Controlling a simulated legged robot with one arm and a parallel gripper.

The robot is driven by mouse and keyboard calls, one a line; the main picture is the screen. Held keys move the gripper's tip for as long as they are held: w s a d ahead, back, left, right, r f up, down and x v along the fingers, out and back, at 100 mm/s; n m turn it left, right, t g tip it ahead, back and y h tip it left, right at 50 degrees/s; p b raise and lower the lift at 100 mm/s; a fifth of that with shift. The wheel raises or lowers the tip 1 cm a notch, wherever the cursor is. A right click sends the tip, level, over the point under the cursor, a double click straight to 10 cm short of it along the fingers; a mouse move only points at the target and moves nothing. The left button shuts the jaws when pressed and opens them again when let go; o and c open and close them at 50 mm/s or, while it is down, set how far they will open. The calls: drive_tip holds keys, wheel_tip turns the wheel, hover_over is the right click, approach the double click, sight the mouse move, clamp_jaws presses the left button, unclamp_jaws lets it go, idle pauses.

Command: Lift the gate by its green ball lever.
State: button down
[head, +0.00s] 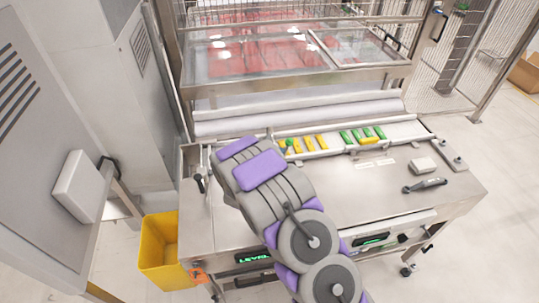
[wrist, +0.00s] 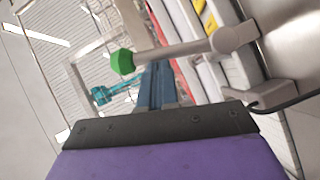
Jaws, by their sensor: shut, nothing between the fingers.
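The green ball (wrist: 123,62) sits at the left end of a grey lever rod (wrist: 185,48) in the wrist view. The rod runs right to a round grey pivot (wrist: 235,37). My gripper (wrist: 158,68) points up the picture with its blue-grey fingers shut and empty. The fingertips are close to the rod, to the right of the ball; I cannot tell whether they touch. In the head view my arm hides the gripper, and a small green spot at the arm's far end may be the ball. I cannot clearly make out the gate.
A steel table (head: 350,195) carries a rail with several yellow and green pieces (head: 365,134). A glazed hood (head: 240,60) stands behind. A yellow bin (head: 160,250) stands at left.

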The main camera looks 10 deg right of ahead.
drive_tip(key=d+f+m+g+y, duration=0.2)
drive_tip(key=d+m+y, duration=0.3)
drive_tip(key=d, duration=0.1)
drive_tip(key=shift+d, duration=0.3)
drive_tip(key=shift+s+f, duration=0.1)
idle(0.8)
